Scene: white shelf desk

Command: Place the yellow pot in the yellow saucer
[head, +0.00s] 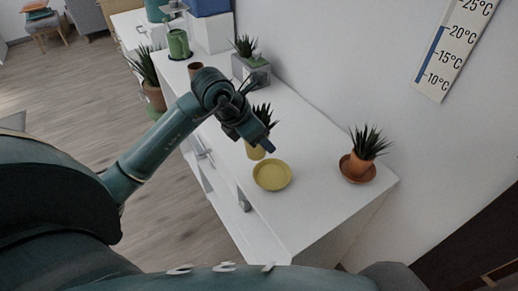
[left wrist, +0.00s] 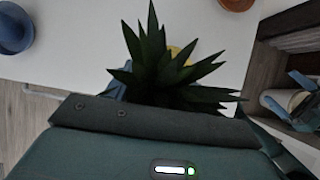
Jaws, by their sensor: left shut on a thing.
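The yellow pot (head: 254,151) with a spiky green plant is partly hidden behind my left gripper (head: 257,140) in the head view. My left gripper is shut on the pot. The yellow saucer (head: 272,175) lies empty on the white desk, just below and to the right of the pot in the head view. In the left wrist view the plant (left wrist: 160,65) fills the middle and hides the pot, and a piece of the yellow saucer (left wrist: 180,54) shows behind its leaves. I cannot tell how high the pot is above the desk.
A terracotta pot (head: 366,162) with a plant stands in a brown saucer at the desk's right end. The white desk (head: 318,185) is clear around the yellow saucer.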

